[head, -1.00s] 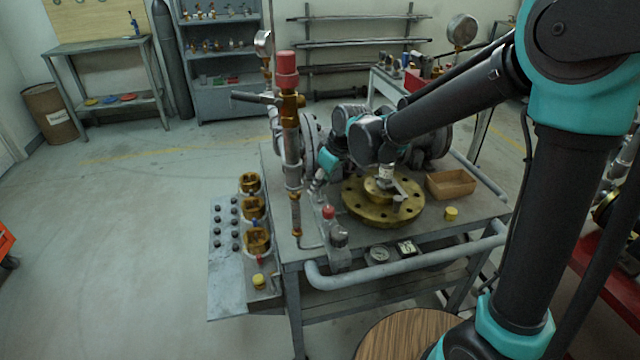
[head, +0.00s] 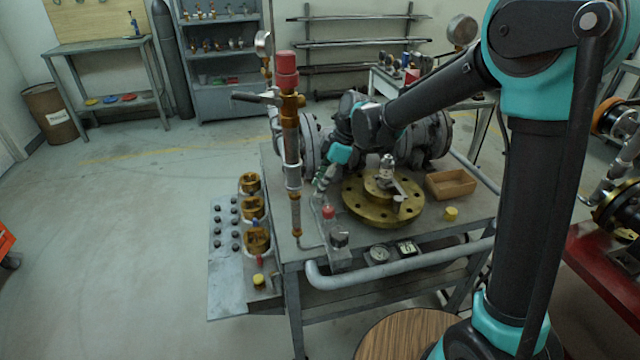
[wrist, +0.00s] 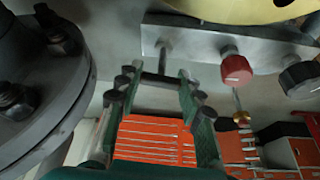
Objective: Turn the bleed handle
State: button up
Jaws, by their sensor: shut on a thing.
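A metal valve block (wrist: 200,42) crosses the upper part of the wrist view. A short dark stem with a grey crossbar, which looks like the bleed handle (wrist: 158,79), hangs from its left part. A red knob (wrist: 236,68) and a black knob (wrist: 300,77) sit further right on the block. My gripper (wrist: 160,82) is shut on the crossbar, one green finger on each side. In the head view my gripper (head: 322,182) is beside the upright pipe, above the red knob (head: 328,212) and black knob (head: 340,238). The handle cannot be made out there.
A large grey flange with bolts (wrist: 45,75) is close on the left in the wrist view. In the head view an upright red-capped pipe (head: 290,140), a brass flange disc (head: 370,213) and a wooden tray (head: 451,184) crowd the bench. Open floor lies left.

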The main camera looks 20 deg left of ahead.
jog(key=shift+n, duration=0.4)
jog(key=o, duration=1.2)
jog(key=v, duration=1.2)
jog(key=shift+w, duration=0.15)
